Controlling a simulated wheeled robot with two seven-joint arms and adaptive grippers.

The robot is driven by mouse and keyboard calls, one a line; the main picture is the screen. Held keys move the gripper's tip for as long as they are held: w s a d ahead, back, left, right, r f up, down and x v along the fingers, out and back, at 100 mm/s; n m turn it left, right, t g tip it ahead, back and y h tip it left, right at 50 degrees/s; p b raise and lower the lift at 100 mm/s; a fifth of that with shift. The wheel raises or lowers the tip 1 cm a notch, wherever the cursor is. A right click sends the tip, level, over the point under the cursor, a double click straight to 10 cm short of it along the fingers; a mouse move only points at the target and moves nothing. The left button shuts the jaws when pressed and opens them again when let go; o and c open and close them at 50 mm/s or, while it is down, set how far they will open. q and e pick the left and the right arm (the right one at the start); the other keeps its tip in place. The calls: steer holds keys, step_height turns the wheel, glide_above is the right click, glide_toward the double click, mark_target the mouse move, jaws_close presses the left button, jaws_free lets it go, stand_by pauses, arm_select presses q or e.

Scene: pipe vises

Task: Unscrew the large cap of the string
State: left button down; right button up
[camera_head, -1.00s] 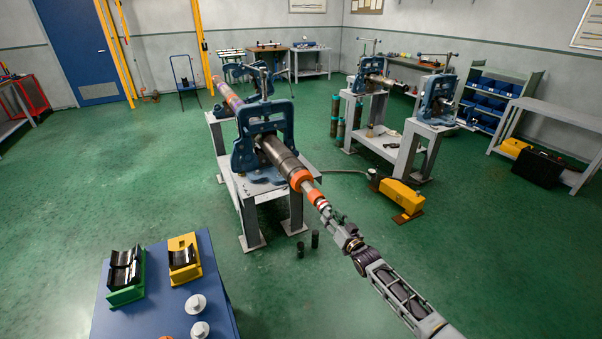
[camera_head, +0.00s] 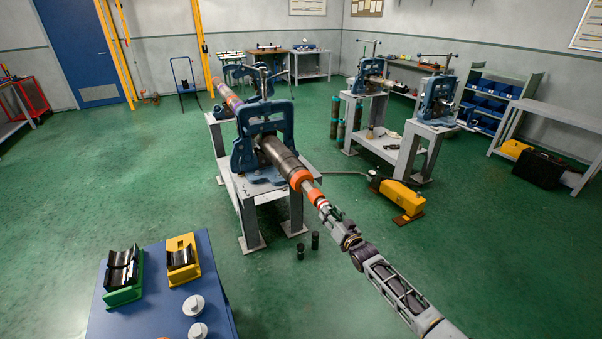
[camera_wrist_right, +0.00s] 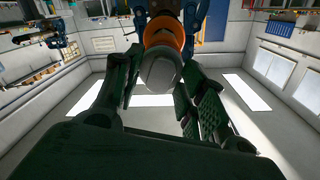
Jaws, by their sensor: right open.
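The string (camera_head: 282,157) is a long dark pipe clamped in a blue vise (camera_head: 262,130), pointing toward me. In the right wrist view, the orange ring (camera_wrist_right: 166,33) sits behind the round grey end (camera_wrist_right: 160,70). My right gripper (camera_head: 322,204) is at this end, in line with the string. In the right wrist view, its fingers (camera_wrist_right: 155,92) are open on either side of the grey end; contact cannot be told. My left gripper is not in view.
A blue table (camera_head: 150,318) at the front left bears a green holder (camera_head: 123,290), a yellow holder (camera_head: 183,270) and white round pieces (camera_head: 194,306). A yellow foot pedal (camera_head: 402,198) and small dark cylinders (camera_head: 315,240) stand on the floor. Open floor lies to the left.

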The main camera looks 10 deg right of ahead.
steer(key=shift+c, duration=0.5)
jaws_close()
steer(key=shift+s+f+n+b, duration=0.1)
steer(key=shift+n+b, duration=0.8)
steer(key=shift+n, duration=2.75)
steer(key=shift+f+n+b, duration=0.1)
steer(key=shift+n+b, duration=0.8)
steer(key=shift+n, duration=2.75)
